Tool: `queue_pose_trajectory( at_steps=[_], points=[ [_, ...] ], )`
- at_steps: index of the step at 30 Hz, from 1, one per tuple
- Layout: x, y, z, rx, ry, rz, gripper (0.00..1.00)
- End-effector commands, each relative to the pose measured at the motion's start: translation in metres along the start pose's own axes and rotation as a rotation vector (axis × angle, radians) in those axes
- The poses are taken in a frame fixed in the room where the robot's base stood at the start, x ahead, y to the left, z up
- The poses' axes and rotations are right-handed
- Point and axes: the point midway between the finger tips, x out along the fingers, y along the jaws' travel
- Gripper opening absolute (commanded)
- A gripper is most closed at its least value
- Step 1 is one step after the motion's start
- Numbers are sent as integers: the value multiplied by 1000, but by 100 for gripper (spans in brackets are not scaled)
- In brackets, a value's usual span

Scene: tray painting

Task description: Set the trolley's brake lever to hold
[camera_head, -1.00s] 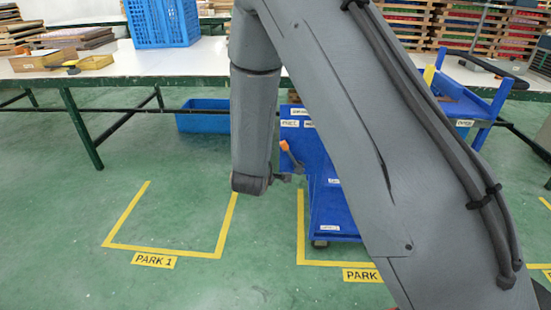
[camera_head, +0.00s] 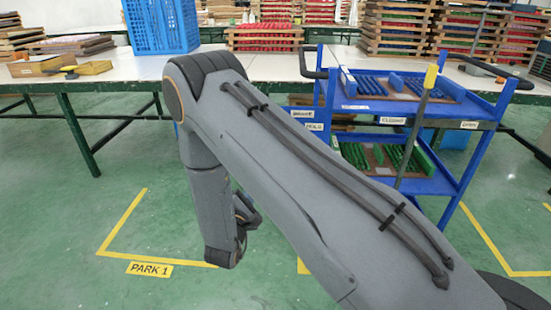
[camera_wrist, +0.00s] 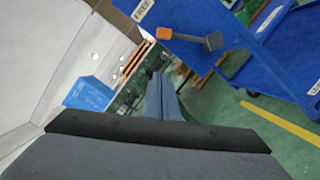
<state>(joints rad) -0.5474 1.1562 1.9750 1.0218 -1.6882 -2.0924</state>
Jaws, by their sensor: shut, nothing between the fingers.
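The blue trolley (camera_head: 330,85) stands right of centre in the head view, partly behind my arm. A HOLD label (camera_head: 314,127) shows on its left end, under another small label. In the wrist view the brake lever (camera_wrist: 190,38) is a dark bar with an orange tip, on the blue panel. The orange tip lies close to the FREE label (camera_wrist: 142,10). In the head view my arm hides this lever. My gripper (camera_wrist: 157,76) is shut and empty; in the wrist view its fingertips lie below and left of the lever, apart from it.
A second lever with a yellow grip (camera_head: 431,76) stands at the trolley's front, between the CLOSED and OPEN labels. The trolley's shelves hold trays of coloured strips. A long white table (camera_head: 110,75) with a blue crate (camera_head: 162,22) stands behind. Floor around PARK 1 (camera_head: 149,268) is clear.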

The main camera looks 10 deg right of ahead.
Motion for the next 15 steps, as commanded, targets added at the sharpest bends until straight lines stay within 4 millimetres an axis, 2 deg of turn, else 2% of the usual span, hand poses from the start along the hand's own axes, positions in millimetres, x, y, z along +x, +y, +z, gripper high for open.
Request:
queue_pose_trajectory(
  at_steps=[4,8,15],
  points=[
    [4,0,0,2,0,-1,0],
    [18,0,1,3,-3,-1,0],
    [64,0,1,4,-3,-1,0]
  ],
)
